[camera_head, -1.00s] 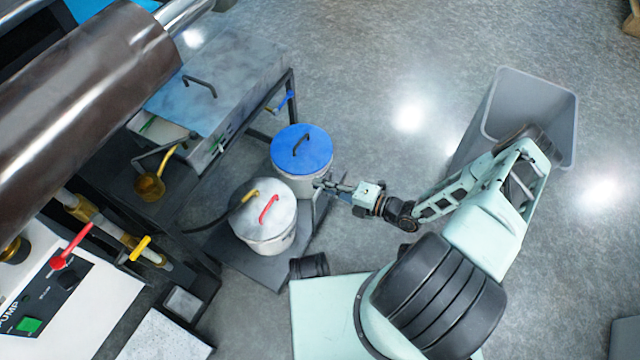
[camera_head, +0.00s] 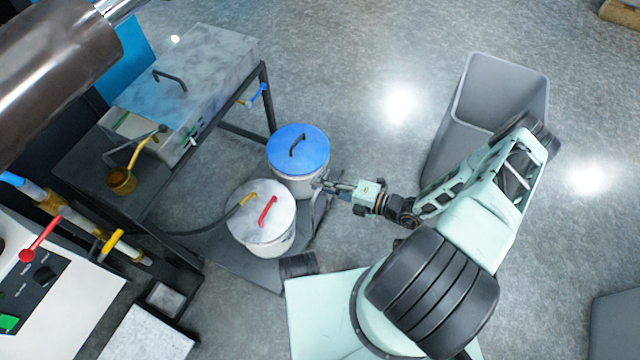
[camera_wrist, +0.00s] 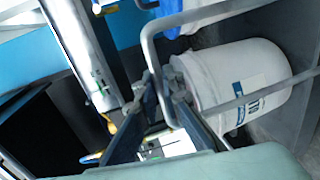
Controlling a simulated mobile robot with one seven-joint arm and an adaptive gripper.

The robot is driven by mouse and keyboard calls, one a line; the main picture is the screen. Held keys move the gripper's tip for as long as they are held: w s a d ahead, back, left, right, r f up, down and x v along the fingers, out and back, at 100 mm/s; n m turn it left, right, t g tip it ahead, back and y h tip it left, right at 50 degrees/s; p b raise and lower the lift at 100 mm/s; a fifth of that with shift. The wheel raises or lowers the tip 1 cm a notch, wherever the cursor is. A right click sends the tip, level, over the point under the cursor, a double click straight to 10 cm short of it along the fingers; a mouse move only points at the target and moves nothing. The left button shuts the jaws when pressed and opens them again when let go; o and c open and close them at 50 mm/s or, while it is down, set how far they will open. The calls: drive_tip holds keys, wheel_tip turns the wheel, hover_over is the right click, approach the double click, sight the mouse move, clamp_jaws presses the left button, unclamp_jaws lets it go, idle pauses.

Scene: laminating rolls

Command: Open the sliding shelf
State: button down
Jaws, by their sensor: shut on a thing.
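The sliding shelf (camera_head: 238,264) is a low dark grey platform. It extends out from the frame under the metal table, with two buckets on it. Its grey bar handle (camera_wrist: 149,48) bends through the middle of the wrist view. My gripper (camera_head: 324,184) is at the shelf's right side, just right of the blue-lidded bucket (camera_head: 299,150). In the wrist view my gripper's fingertips (camera_wrist: 166,82) are closed on the handle. The exact contact is partly hidden. The second bucket (camera_head: 261,215) has a grey lid with a red handle and stands nearer the robot.
The metal table (camera_head: 205,60) stands behind the shelf at the upper left. A white control panel (camera_head: 60,305) with valves is at lower left. Open floor (camera_head: 370,60) lies between table and bin.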

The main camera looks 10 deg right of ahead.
drive_tip(key=c, duration=2.1)
unclamp_jaws()
drive_tip(key=shift+r, duration=0.1)
drive_tip(key=o, duration=1.1)
wheel_tip(320, 180, up, 10)
drive_tip(key=shift+w+r, duration=0.1)
drive_tip(key=shift+r, duration=0.05)
drive_tip(key=c, duration=1.1)
drive_tip(key=shift+f, duration=0.2)
